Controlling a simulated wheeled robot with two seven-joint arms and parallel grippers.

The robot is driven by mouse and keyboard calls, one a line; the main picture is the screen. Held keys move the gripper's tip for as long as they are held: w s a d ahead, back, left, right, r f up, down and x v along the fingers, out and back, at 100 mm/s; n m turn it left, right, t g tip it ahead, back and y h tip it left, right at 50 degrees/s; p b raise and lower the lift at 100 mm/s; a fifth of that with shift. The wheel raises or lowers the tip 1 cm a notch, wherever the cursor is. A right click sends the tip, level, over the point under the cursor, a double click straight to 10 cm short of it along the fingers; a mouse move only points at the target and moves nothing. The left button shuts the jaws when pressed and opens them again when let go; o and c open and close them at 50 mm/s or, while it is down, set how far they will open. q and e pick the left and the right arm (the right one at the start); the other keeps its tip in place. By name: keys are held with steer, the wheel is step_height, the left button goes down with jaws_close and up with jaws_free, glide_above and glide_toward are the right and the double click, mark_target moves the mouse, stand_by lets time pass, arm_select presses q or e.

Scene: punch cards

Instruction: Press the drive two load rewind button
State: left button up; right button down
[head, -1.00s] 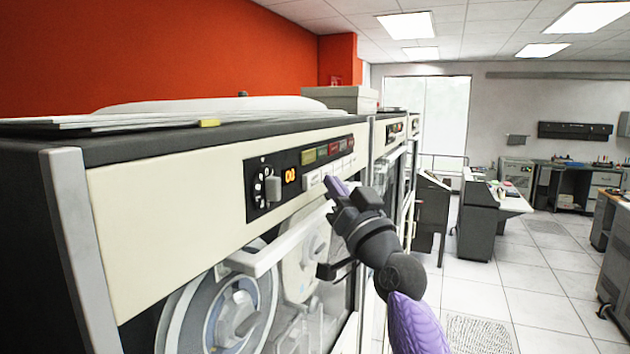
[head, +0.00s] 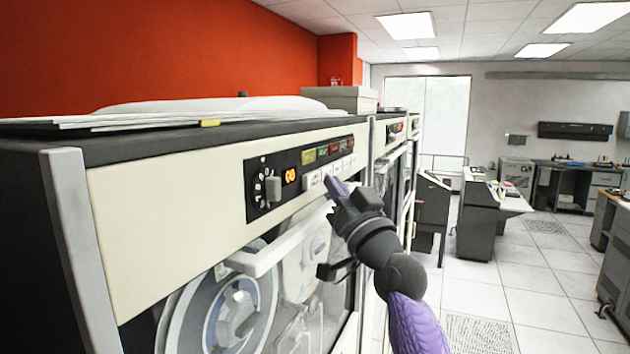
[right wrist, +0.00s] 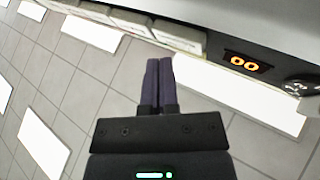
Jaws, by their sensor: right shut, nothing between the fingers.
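The nearest tape drive has a dark control panel (head: 264,208) with an orange display (head: 290,176), a rotary knob and a row of white push buttons (head: 313,180). The button labels are too small to read, so I cannot tell which is load rewind. My right gripper (head: 333,187) is shut and empty, its purple fingertips at the button row. In the right wrist view the closed fingers (right wrist: 158,64) point at the white buttons (right wrist: 180,38), close below them; I cannot tell whether they touch. The display reads 00 in that view (right wrist: 245,62). My left gripper is not in view.
A white handle bar (head: 275,250) juts out below the panel, above the glass and tape reels. Papers (head: 210,108) lie on the cabinet top. Further drives stand behind along the row. The tiled floor (head: 500,275) to the right is open, with desks beyond.

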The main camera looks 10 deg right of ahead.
steer(key=shift+w+a, duration=0.1)
steer(key=shift+a, duration=0.05)
stand_by(0.7)
steer(key=shift+w+a, duration=0.15)
steer(key=shift+a, duration=0.05)
